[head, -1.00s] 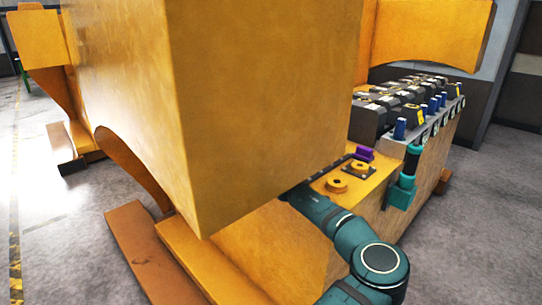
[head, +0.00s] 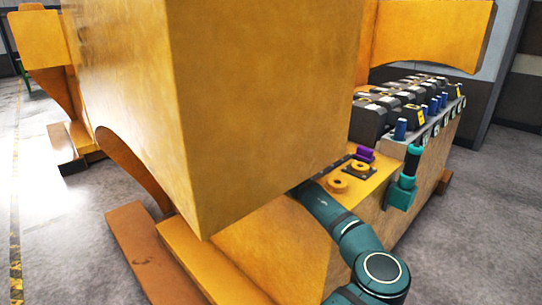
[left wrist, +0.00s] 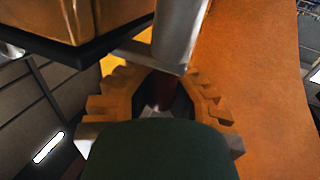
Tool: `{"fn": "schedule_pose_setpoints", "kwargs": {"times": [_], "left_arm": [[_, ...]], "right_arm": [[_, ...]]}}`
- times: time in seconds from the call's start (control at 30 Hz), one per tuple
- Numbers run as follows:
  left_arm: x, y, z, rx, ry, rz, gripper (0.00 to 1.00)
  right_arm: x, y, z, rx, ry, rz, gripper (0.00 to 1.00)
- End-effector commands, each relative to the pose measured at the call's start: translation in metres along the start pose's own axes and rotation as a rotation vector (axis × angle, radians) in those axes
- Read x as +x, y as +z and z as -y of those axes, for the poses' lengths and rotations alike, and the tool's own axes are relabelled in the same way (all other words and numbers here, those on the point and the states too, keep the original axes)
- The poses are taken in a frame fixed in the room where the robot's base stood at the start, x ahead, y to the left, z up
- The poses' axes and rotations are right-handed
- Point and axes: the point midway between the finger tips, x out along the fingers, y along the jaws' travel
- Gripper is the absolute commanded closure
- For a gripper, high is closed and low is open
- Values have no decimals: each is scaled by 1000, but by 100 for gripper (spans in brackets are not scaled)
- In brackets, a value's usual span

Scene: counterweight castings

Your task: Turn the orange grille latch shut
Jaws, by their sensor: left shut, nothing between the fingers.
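I cannot make out the orange grille latch for certain in either view. In the left wrist view my left gripper (left wrist: 165,85) shows as two stepped orange-tinted fingers beyond a dark green body. It is shut and empty. A grey metal post (left wrist: 180,35) stands just past the fingers, close to them; I cannot tell whether they touch. In the head view a teal arm of mine reaches up from the bottom, and its far end is hidden behind the large yellow casting. My right gripper is not in view.
The big yellow casting (head: 265,95) blocks the middle of the head view. Grey floor is clear at left (head: 60,220).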

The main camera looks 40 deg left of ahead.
Motion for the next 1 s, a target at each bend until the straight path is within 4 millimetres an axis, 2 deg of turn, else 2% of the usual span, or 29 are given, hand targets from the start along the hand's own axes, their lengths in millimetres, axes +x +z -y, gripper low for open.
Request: {"fn": "schedule_pose_setpoints", "kwargs": {"times": [0.43, 0.47, 0.5, 0.6, 0.87, 1.0], "left_arm": [[0, 3, 1, 0, -38, 5, 100], [0, 3, 1, 0, -38, 5, 94], [0, 3, 1, 0, -38, 5, 80], [0, 2, 1, 0, -37, 4, 50], [0, 1, 1, -1, -36, 3, 50], [-7, 1, 0, -1, -35, 3, 50]], "right_arm": [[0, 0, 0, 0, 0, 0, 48], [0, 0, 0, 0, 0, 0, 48], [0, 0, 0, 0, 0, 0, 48], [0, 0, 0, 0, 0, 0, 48], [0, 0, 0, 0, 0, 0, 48], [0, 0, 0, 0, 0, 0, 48]]}}
